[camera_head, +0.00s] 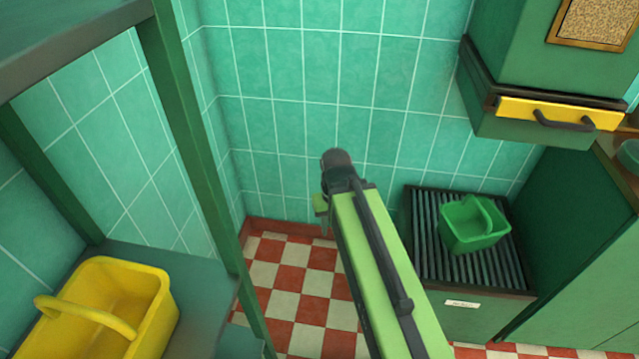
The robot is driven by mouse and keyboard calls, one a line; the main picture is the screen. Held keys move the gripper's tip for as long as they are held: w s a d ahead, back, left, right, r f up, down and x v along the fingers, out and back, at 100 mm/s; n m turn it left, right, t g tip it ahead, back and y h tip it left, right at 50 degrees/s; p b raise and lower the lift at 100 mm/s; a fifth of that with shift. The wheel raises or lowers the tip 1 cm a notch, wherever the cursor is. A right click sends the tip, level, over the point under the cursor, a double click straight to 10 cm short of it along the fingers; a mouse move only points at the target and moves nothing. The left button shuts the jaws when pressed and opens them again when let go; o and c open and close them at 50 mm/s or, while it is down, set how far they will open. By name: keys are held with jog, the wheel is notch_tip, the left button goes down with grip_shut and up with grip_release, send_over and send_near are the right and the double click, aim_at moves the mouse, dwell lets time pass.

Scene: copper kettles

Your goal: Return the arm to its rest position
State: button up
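My arm, green with black parts, reaches up from the bottom edge to the middle of the head view. It bends at a dark joint in front of the tiled wall. My gripper (323,222) points down below that joint, mostly hidden behind the arm. Its fingers are too small and covered to tell whether they are open or shut. I see nothing hanging from it. It is apart from the yellow basket at left and the green bucket at right.
A yellow basket (150,300) stands on a green shelf (205,290) at lower left; the shelf's post (195,140) rises beside it. A green bucket (470,235) stands on a slatted cabinet top (428,235). A yellow-fronted drawer (520,108) juts out upper right. Checkered floor (290,280) is clear.

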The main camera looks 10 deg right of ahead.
notch_tip(320, 180, up, 27)
jog(key=p, duration=2.6)
jog(key=shift+f, duration=0.15)
